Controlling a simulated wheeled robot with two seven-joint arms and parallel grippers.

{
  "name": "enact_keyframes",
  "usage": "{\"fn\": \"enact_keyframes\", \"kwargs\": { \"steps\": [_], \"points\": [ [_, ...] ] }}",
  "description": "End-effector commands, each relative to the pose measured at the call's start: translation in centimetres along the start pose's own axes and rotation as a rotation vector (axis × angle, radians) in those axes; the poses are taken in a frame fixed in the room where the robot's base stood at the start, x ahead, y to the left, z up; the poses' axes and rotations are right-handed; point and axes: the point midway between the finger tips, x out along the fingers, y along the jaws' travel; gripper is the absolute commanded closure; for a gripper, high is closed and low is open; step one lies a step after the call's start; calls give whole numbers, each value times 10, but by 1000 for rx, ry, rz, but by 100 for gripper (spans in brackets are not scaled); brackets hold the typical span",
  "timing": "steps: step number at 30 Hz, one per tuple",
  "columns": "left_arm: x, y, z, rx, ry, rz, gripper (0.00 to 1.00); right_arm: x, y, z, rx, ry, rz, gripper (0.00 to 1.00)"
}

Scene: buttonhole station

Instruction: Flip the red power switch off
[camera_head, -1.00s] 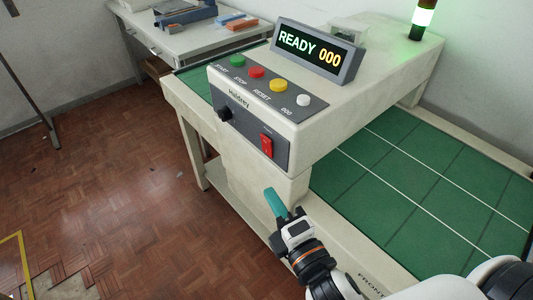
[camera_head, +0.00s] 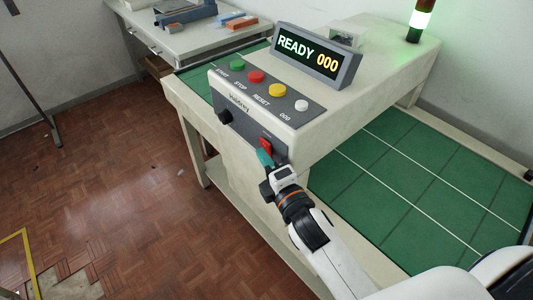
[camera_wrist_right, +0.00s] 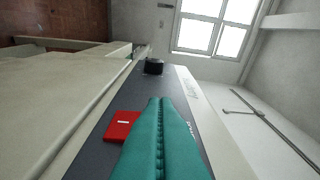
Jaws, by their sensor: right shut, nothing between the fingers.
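The red power switch (camera_head: 266,146) is on the dark front panel of the cream machine, at its lower right. My right gripper (camera_head: 264,158) has teal fingers, shut and empty, with the tips just in front of the switch and hiding its lower part. In the right wrist view the red switch (camera_wrist_right: 123,131) shows a white line mark and lies left of the shut teal fingers (camera_wrist_right: 158,105). I cannot tell whether the fingers touch it. The display (camera_head: 308,52) reads READY 000 and the signal lamp (camera_head: 421,18) glows green-white. My left gripper is not in view.
A black knob (camera_head: 224,117) sits left of the switch, and in the right wrist view (camera_wrist_right: 154,66). Green (camera_head: 237,65), red (camera_head: 256,76), yellow (camera_head: 278,90) and white (camera_head: 302,105) buttons line the panel top. A green mat (camera_head: 430,180) lies clear at the right.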

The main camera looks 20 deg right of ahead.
Motion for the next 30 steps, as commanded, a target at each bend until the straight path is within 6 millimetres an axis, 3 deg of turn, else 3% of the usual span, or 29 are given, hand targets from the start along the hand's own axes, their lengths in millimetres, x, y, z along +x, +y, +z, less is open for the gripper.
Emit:
{"fn": "enact_keyframes", "kwargs": {
  "steps": [13,18,30],
  "points": [
    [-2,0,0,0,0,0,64,1,-1,-5,4,0,0,100],
    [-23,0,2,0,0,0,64,3,-8,-12,69,-1,18,100],
    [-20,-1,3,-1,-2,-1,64,5,-4,-12,78,-1,18,100]
  ]
}}
